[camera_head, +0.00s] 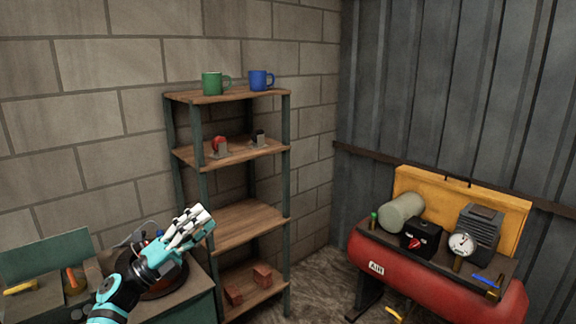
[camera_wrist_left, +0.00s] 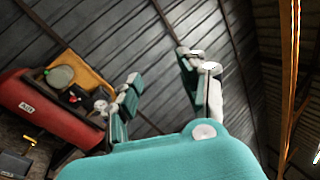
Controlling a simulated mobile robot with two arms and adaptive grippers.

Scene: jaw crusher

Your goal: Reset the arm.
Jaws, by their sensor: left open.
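My left arm comes in from the lower left in the head view. Its left gripper (camera_head: 200,222) is raised over the front corner of the green bench, left of the shelf rack. In the left wrist view the gripper's fingers (camera_wrist_left: 163,82) stand apart with nothing between them. Behind them are the corrugated metal wall (camera_wrist_left: 115,35) and the red compressor (camera_wrist_left: 40,105). My right gripper is not in view.
A green bench (camera_head: 205,300) holds tools at lower left. The red air compressor (camera_head: 430,285) stands at right. Floor shows between rack and compressor.

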